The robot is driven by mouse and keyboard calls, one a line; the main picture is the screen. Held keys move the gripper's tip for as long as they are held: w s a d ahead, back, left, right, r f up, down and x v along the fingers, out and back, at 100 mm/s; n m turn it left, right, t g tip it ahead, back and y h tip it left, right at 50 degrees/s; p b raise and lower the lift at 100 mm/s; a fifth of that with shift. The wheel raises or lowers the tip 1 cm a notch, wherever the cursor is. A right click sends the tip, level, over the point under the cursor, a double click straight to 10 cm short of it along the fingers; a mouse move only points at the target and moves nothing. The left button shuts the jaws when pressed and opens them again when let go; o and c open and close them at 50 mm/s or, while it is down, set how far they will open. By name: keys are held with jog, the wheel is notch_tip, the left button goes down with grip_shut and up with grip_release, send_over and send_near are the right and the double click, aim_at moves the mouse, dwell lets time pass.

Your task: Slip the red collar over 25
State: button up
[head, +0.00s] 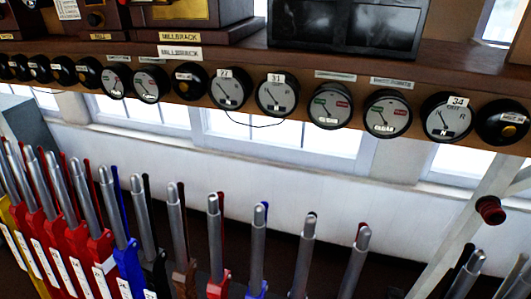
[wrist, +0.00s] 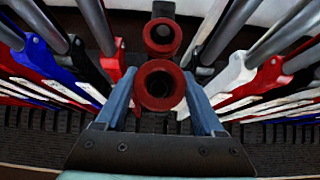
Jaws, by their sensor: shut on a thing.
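The red collar (wrist: 160,86) is a thick ring with a dark hole, seen end-on in the wrist view. My gripper (wrist: 160,98) is shut on it, one blue finger at each side. A second, smaller-looking red ring (wrist: 163,37) shows just beyond it. In the head view my gripper is not seen; a dark red round piece (head: 490,209) shows at the right by a pale slanting post, and I cannot tell which ring it is. Steel-handled levers stand in a row, among them one with a red base (head: 215,245). I cannot read which is 25.
A shelf above the levers carries a row of round dials (head: 276,93) and dark instrument boxes (head: 345,35). A pale slanting post (head: 455,235) crosses the right side. In the wrist view, levers crowd both sides, including a white-based one (wrist: 235,74) at right.

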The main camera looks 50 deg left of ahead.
jog(key=shift+r+p, duration=2.7)
jog(key=shift+r, duration=0.05)
